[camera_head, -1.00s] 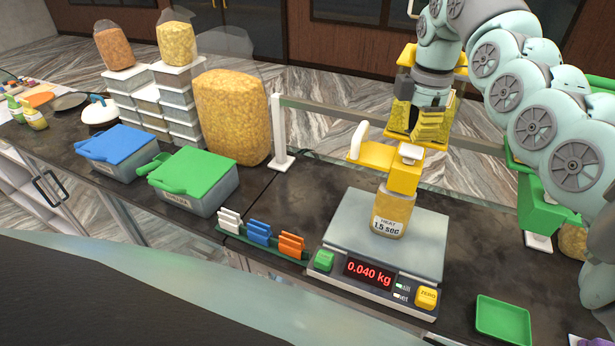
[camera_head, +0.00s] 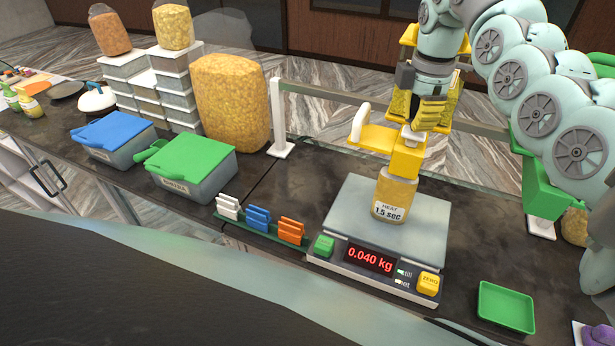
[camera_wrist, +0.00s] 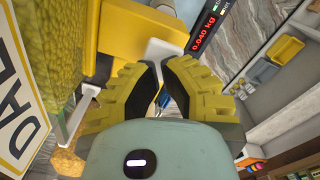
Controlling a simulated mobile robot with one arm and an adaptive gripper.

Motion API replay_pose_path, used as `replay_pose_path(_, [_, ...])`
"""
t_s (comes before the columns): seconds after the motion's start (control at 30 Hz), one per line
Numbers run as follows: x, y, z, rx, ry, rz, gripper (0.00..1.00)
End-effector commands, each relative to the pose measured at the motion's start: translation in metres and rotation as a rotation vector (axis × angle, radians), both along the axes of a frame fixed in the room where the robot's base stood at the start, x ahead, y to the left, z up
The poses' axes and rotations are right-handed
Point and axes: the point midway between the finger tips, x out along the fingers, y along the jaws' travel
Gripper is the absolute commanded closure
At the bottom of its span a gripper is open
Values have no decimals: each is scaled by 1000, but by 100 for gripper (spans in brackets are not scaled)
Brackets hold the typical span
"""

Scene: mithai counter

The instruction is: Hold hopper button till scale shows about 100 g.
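The scale (camera_head: 345,210) has a steel platform and a red display (camera_head: 370,258) reading 0.040 kg; the wrist view also shows this display (camera_wrist: 205,32). A jar of yellow contents (camera_head: 398,192), labelled HEAT 1.5 sec, stands on the platform under the hopper's yellow spout block (camera_head: 407,158). A white button (camera_head: 412,137) sits on that block. My gripper (camera_head: 424,122) is just above and behind the button, pointing down, its yellow fingertips together and holding nothing visible. In the wrist view the fingertips (camera_wrist: 163,64) are beside the white button (camera_wrist: 164,50); contact is unclear.
A green tray (camera_head: 505,306) lies right of the scale. Coloured clips (camera_head: 258,218) stand left of it. Blue-lidded (camera_head: 113,137) and green-lidded (camera_head: 193,165) bins, a large bag (camera_head: 232,110) and stacked boxes are further left. A glass rail (camera_head: 330,95) runs behind.

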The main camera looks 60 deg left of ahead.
Motion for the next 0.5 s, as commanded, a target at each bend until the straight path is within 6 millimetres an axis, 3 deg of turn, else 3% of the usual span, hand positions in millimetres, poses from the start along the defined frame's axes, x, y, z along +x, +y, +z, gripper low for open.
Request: replay_pose_path(0.5, [0, 0, -20, 0, 0, -1, 100])
